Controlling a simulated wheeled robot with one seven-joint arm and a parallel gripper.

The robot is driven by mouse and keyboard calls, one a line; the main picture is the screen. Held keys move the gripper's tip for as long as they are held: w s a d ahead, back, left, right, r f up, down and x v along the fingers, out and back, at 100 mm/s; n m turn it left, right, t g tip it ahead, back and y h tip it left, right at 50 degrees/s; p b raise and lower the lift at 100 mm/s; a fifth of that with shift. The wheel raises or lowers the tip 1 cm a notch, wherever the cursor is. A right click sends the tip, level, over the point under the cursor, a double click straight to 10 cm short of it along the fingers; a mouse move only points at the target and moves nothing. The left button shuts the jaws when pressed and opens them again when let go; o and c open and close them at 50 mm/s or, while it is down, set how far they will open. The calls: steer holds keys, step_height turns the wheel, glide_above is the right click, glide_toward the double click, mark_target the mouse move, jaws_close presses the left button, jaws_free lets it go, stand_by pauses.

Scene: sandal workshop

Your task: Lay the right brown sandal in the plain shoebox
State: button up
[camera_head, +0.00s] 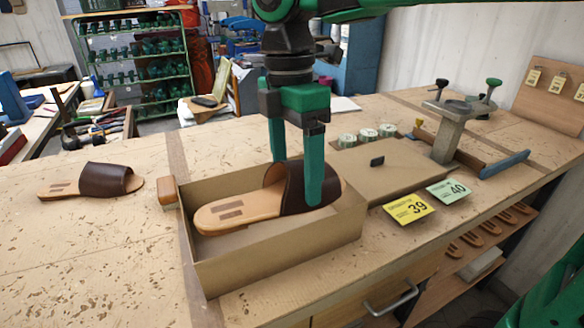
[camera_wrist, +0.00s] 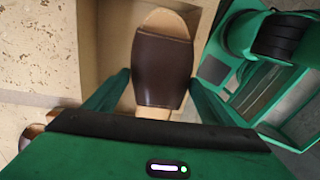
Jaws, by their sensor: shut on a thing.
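A brown sandal (camera_head: 300,190) with a tan sole is inside the open plain shoebox (camera_head: 285,254), low between its walls. My gripper (camera_head: 298,180) reaches down into the box and is shut on this sandal, one finger on each side of its brown strap. In the wrist view the sandal (camera_wrist: 162,70) shows between my two fingers (camera_wrist: 155,90), with the cardboard box (camera_wrist: 88,45) around it. Whether the sole touches the box floor is hard to tell. A second brown sandal (camera_head: 104,180) lies on the bench to the left, apart from the box.
A flat cardboard piece (camera_head: 385,166) lies right of the box, with yellow "39" (camera_head: 409,208) and green "40" (camera_head: 449,191) cards near it. Several small tins (camera_head: 367,137) and a clamp-like stand (camera_head: 452,130) are behind.

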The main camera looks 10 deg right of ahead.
steer(key=shift+f, duration=0.6)
steer(key=o, duration=1.4)
steer(key=shift+o, duration=0.2)
steer(key=shift+r, duration=0.1)
